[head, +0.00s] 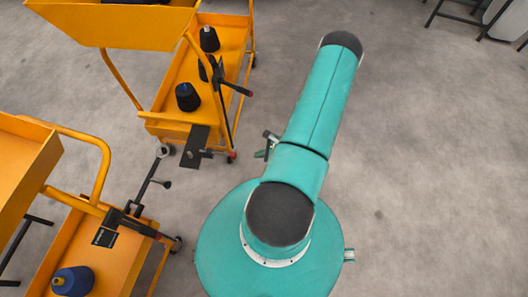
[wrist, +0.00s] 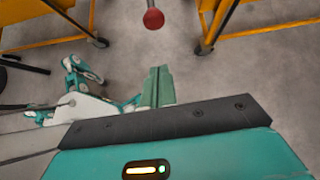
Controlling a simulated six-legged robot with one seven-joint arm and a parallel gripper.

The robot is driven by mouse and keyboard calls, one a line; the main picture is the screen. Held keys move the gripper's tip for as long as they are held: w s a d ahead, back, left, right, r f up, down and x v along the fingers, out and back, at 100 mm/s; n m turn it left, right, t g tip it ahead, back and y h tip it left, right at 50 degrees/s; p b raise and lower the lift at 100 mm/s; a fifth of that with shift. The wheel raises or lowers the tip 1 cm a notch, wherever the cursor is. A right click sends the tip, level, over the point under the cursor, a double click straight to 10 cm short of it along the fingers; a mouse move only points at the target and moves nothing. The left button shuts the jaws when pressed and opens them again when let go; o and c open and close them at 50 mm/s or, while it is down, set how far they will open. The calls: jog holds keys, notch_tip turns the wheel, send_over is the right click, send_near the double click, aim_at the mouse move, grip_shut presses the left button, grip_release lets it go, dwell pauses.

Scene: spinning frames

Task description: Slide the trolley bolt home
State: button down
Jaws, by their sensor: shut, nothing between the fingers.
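A dark bolt rod (head: 146,188) with a side handle slants up from the near orange trolley (head: 122,254). Its upper end lies by a pale ring (head: 163,150) in the gap between the trolleys. A dark plate (head: 195,147) sits on the front corner of the far orange trolley (head: 170,122). In the wrist view my gripper (wrist: 157,70) is shut and empty. A red ball knob (wrist: 153,18) lies beyond the fingertips, apart from them; I cannot tell which part carries it. My gripper cannot be made out in the head view.
Dark yarn cones stand on the far trolley (head: 187,97), and a blue-topped one (head: 73,281) on the near trolley. Another dark lever (head: 235,88) juts from the far trolley's right side. Trolley wheels (wrist: 203,48) show in the wrist view.

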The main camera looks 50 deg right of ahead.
aim_at(225, 154)
jog(key=w+a+f, duration=0.3)
jog(key=w, duration=0.3)
jog(key=shift+w+a+f, duration=0.15)
jog(key=shift+w+a, duration=0.05)
jog(key=shift+w, duration=0.05)
jog(key=w+a, duration=0.1)
jog(key=w, duration=0.1)
jog(key=w+a, duration=0.1)
jog(key=w, duration=0.1)
jog(key=w+a, duration=0.1)
jog(key=w, duration=0.1)
jog(key=shift+a, duration=0.1)
